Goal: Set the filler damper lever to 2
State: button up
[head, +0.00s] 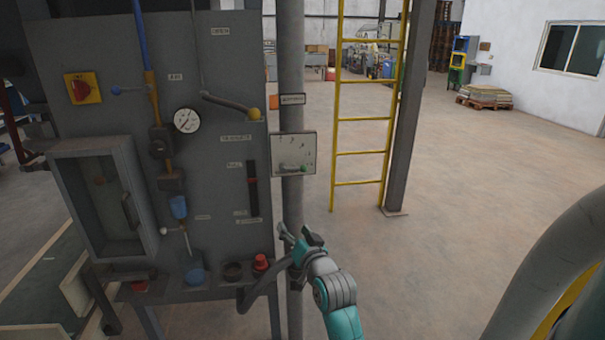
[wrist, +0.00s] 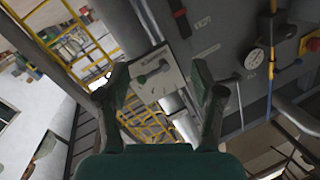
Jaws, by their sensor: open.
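A pale plate (head: 306,140) with small marks is mounted on the vertical grey pipe, right of the filler panel. A short grey lever with a green knob (head: 302,168) lies roughly level across its lower part. I take this to be the damper lever; its numbers are too small to read. In the wrist view the plate (wrist: 171,84) and lever (wrist: 153,74) appear tilted between my fingers, some way beyond them. My gripper (head: 292,234) is open and empty, below the plate in the head view, apart from the lever.
A yellow ladder (head: 359,119) stands behind, right of the pipe.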

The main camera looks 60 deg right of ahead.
jog(key=m+h, duration=0.1)
jog(key=h, duration=0.1)
send_near(302, 170)
jog(key=shift+m+g, duration=0.3)
jog(key=x, duration=0.9)
jog(key=shift+w+d+r, duration=0.2)
jog(key=shift+w+r, duration=0.15)
jog(key=shift+r, duration=0.05)
grip_shut()
jog(key=shift+f, duration=0.1)
